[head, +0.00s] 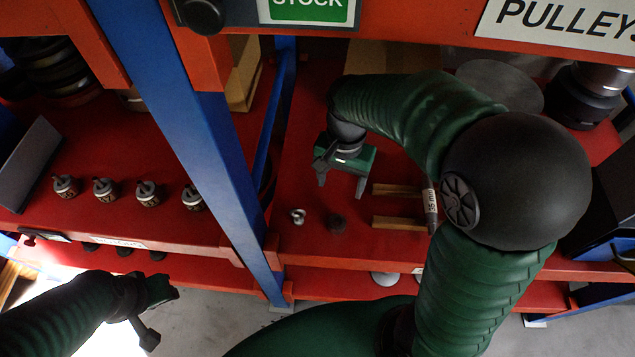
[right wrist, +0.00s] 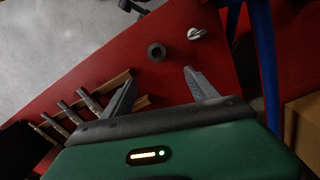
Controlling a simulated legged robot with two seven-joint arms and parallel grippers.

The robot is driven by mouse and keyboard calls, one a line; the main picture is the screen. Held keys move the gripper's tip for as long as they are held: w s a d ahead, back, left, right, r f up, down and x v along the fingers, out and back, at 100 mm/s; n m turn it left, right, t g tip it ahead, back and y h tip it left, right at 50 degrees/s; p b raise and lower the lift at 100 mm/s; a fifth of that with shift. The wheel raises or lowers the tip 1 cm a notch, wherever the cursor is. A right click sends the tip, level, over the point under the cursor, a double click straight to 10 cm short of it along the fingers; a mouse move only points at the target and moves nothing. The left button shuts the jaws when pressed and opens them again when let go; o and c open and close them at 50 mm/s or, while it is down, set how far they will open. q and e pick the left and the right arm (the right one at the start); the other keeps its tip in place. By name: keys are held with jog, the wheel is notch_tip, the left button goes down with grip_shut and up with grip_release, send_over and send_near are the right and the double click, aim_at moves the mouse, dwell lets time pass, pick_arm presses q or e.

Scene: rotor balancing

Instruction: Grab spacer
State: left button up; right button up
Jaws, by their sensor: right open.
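A small dark ring, which looks like the spacer (head: 336,222), lies flat on the red shelf. It also shows in the right wrist view (right wrist: 156,51), its hole facing up. My right gripper (head: 341,187) is open and empty, its fingers pointing down toward the shelf, behind the ring in the head view. In the right wrist view the ring is just beyond the gap between the fingertips (right wrist: 160,77), apart from both. My left gripper (head: 160,300) is low at the left, away from the shelf; its fingers are not clear.
A small silver part (head: 298,216) lies beside the ring. Two wooden strips (head: 398,222) to the right carry grey shafts (head: 430,208). A blue post (head: 190,130) stands left of the ring. Several small metal parts (head: 105,189) stand on the left shelf. A red beam (head: 420,25) crosses above.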

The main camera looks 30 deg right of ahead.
jog(key=b, duration=0.1)
send_over(337, 221)
notch_tip(337, 221, down, 6)
jog(key=r, duration=0.1)
jog(key=f, duration=0.6)
jog(key=shift+w+f+b, duration=0.3)
jog(key=shift+f, duration=0.05)
jog(key=f, duration=0.2)
jog(key=s+f, duration=0.1)
jog(key=f, duration=0.1)
jog(key=shift+d, duration=0.15)
jog(key=shift+f, duration=0.35)
jog(key=shift+w+a, duration=0.2)
jog(key=shift+a, duration=0.05)
jog(key=shift+s+d, duration=0.1)
jog(key=c, duration=0.8)
pick_arm(q)
jog(key=shift+s+a+f, duration=0.3)
jog(key=shift+s+f, duration=0.35)
jog(key=shift+f, duration=0.2)
pick_arm(e)
grip_shut()
